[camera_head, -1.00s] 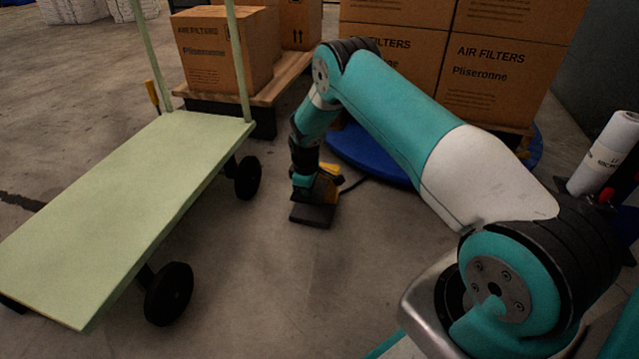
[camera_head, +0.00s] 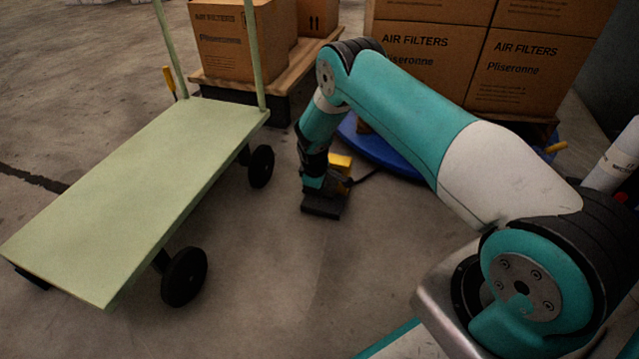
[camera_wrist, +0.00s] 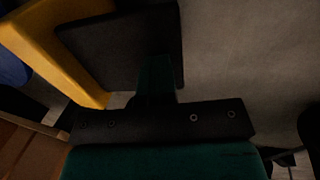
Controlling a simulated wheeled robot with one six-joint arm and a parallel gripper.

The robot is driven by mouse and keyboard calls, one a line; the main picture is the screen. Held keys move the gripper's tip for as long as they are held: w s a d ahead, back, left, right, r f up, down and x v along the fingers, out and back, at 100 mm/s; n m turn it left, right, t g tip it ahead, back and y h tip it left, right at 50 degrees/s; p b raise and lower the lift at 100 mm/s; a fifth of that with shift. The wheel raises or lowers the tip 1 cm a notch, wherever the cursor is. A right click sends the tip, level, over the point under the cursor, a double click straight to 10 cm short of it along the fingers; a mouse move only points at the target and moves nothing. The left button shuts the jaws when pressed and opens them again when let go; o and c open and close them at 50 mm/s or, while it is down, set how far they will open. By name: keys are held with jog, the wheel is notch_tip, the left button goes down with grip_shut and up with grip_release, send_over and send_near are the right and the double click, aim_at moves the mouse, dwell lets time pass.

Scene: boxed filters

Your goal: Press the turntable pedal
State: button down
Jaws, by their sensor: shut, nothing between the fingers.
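The turntable pedal is a black plate (camera_head: 324,205) with a yellow housing (camera_head: 341,163) on the floor in front of the blue turntable (camera_head: 385,152). A black cable runs from it towards the turntable. My gripper (camera_head: 318,188) points down at the black plate, and its tip overlaps the plate in the head view. In the wrist view, the black plate (camera_wrist: 110,50) and yellow housing (camera_wrist: 45,40) fill the upper left, with my shut, empty gripper (camera_wrist: 157,75) in front of the plate. I cannot tell whether the tip presses it.
A pale green cart (camera_head: 140,190) with black wheels stands at the left. Boxes marked AIR FILTERS (camera_head: 430,60) stand on the turntable, and more boxes (camera_head: 235,42) sit on a wooden pallet (camera_head: 290,75) behind. A white roll (camera_head: 615,160) stands at the right.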

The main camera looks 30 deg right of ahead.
jog(key=p+v, duration=0.6)
jog(key=v, duration=0.6)
jog(key=shift+s+a+r+p, duration=0.2)
jog(key=shift+a+p, duration=0.15)
jog(key=shift+r, duration=0.1)
jog(key=s+a+r+y+p, duration=0.15)
jog(key=a+r, duration=0.25)
jog(key=r, duration=0.5)
jog(key=s+a+r+m+y, duration=0.1)
jog(key=s+a+r, duration=0.2)
jog(key=r, duration=0.5)
jog(key=s+a+r+y+p, duration=0.1)
jog(key=s+a+r, duration=0.25)
jog(key=r, duration=0.55)
jog(key=s+a+r+g+y+p, duration=0.1)
jog(key=s+a+r, duration=0.1)
jog(key=s+r, duration=0.55)
jog(key=s+a+r+y+p, duration=0.15)
jog(key=s+r, duration=0.25)
jog(key=s, duration=0.6)
jog(key=s+a+r+g+p, duration=0.1)
jog(key=s+a+r, duration=0.1)
jog(key=s+r, duration=0.55)
notch_tip(320, 180, up, 37)
jog(key=s+p, duration=0.1)
jog(key=p, duration=3.7)
jog(key=shift+s+f+m, duration=0.15)
jog(key=shift+s+m, duration=0.15)
jog(key=shift+s, duration=0.05)
jog(key=shift+a, duration=0.1)
